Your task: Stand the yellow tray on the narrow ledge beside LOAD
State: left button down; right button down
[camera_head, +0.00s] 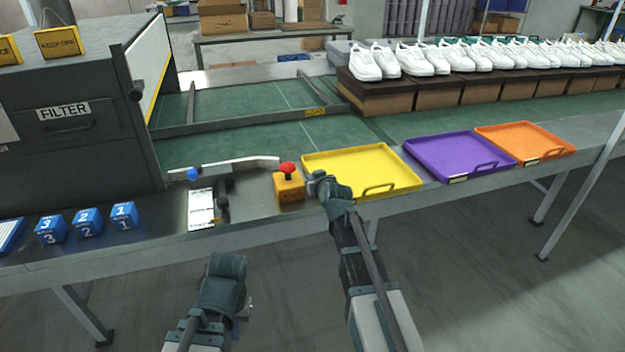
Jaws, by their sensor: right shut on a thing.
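The yellow tray (345,162) lies flat on the front strip of the line, with a handle on its near side. My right gripper (318,183) is at the tray's near left corner and shut on it; the fingertips are partly hidden by the hand. My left gripper (228,265) hangs low in front of the table's edge, away from the tray; its fingers are not clear. I cannot read a LOAD label in this view. A small yellow label (315,112) sits on the rail behind the tray, its text too small to read.
A yellow box with a red button (288,172) stands just left of the tray. Purple (455,155) and orange (525,141) trays lie to its right. Blue numbered blocks (88,222) stand at left beside the dark FILTER machine (70,130). White shoes (430,58) stand on boxes behind.

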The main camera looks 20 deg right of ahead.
jog(key=c, duration=1)
grip_release()
jog(key=shift+r, duration=0.15)
jog(key=p+v, duration=0.5)
jog(key=v, duration=0.7)
jog(key=shift+s, duration=0.1)
jog(key=s+a+f+g, duration=0.1)
jog(key=a, duration=0.1)
jog(key=s+a+f+n+g+y, duration=0.1)
jog(key=a+f, duration=0.1)
jog(key=a, duration=0.1)
jog(key=s+a+f+g, duration=0.1)
jog(key=a+f, duration=0.1)
jog(key=shift+s+a+f+y, duration=0.1)
jog(key=shift+s+a+y, duration=0.05)
jog(key=shift+a+y, duration=0.25)
jog(key=s+a+f+g+h, duration=0.1)
jog(key=s+a+f+g, duration=0.1)
jog(key=s, duration=0.5)
jog(key=s+a+f+n+g+h, duration=0.1)
jog(key=s+a+f+g, duration=0.2)
jog(key=s, duration=0.4)
jog(key=s+a+f+g+h, duration=0.1)
jog(key=s+a+f+g, duration=0.2)
jog(key=s, duration=0.4)
jog(key=a+g, duration=0.1)
jog(key=g, duration=0.1)
jog(key=shift+s+f+n+g, duration=0.25)
jog(key=shift+s+n+g, duration=0.05)
jog(key=shift+s+g, duration=0.1)
